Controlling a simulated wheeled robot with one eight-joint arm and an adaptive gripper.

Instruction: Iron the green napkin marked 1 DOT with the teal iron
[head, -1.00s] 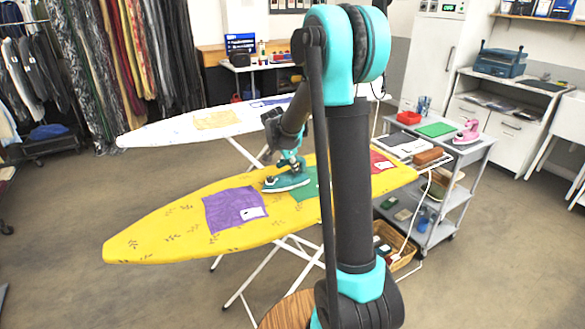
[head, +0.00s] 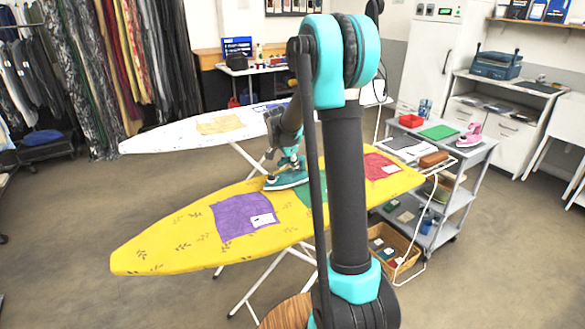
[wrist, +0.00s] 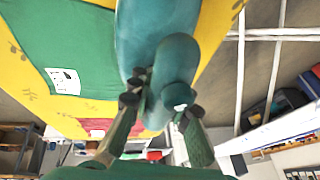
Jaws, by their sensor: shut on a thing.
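The teal iron (head: 288,180) is at the far edge of the yellow ironing board. My gripper (wrist: 160,105) is shut on its handle; the iron (wrist: 135,45) also shows in the wrist view. I cannot tell whether its sole touches the board. The green napkin (head: 309,190) lies on the board just right of and nearer than the iron, partly hidden by my arm. In the wrist view the napkin (wrist: 75,35) is left of the iron and has a white label (wrist: 63,80), whose mark is too small to read surely.
The yellow board (head: 165,245) also holds a purple napkin (head: 235,219) at left and a red napkin (head: 381,168) at right. A white board (head: 160,140) stands behind. A grey cart (head: 478,155) at right carries a pink iron (head: 470,135), with a basket (head: 400,250) nearby.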

